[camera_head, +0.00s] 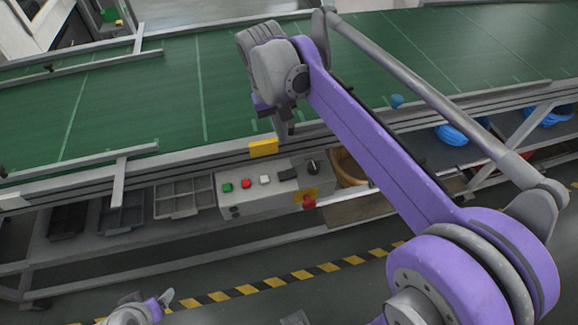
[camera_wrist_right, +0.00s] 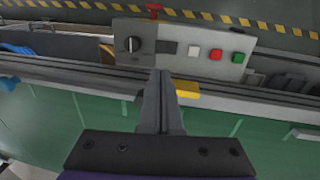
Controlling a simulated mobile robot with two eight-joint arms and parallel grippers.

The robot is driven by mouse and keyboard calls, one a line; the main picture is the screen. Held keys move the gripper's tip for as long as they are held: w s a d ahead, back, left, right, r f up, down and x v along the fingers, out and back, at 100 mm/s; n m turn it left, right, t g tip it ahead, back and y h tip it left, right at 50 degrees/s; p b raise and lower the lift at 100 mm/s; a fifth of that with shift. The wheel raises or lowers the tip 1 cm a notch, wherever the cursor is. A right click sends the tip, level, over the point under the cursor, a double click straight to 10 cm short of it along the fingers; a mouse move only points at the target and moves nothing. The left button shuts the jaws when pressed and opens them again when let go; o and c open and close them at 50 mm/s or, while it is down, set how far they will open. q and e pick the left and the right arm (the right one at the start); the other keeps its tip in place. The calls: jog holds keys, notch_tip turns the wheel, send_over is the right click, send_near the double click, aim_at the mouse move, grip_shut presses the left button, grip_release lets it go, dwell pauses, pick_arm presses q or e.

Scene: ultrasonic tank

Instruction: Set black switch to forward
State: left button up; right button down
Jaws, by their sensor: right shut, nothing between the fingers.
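The black switch (camera_head: 313,167) is a round rotary knob at the right end of a grey control box (camera_head: 235,200) under the conveyor's near edge. In the right wrist view the knob (camera_wrist_right: 132,44) sits on a dark plate at the box's left end. Its pale pointer line looks roughly upright; any labels are too small to read. My right gripper (camera_head: 291,130) is shut and empty above the conveyor's edge, apart from the knob. Its closed fingers (camera_wrist_right: 159,74) point toward the box. Part of my left arm's end (camera_head: 150,308) shows at the bottom; its fingers are unclear.
The box also carries green (camera_head: 227,187), red (camera_head: 246,183) and white (camera_head: 265,180) buttons and a red emergency knob (camera_head: 308,202). A yellow block (camera_head: 263,148) is on the conveyor rail above. The green belt (camera_head: 130,105) is clear. Grey trays (camera_head: 183,199) lie left of the box.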

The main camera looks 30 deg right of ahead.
jog(key=shift+w+r, duration=0.1)
jog(key=shift+w, duration=0.05)
send_near(291, 173)
jog(key=f, duration=0.4)
jog(key=d+f, duration=0.1)
jog(key=f, duration=0.1)
jog(key=shift+f+b, duration=0.35)
jog(key=shift+f, duration=0.05)
jog(key=shift+d, duration=0.1)
jog(key=shift+d+f+y, duration=0.15)
jog(key=shift+f+y, duration=0.2)
jog(key=shift+y, duration=0.15)
jog(key=shift+s, duration=0.2)
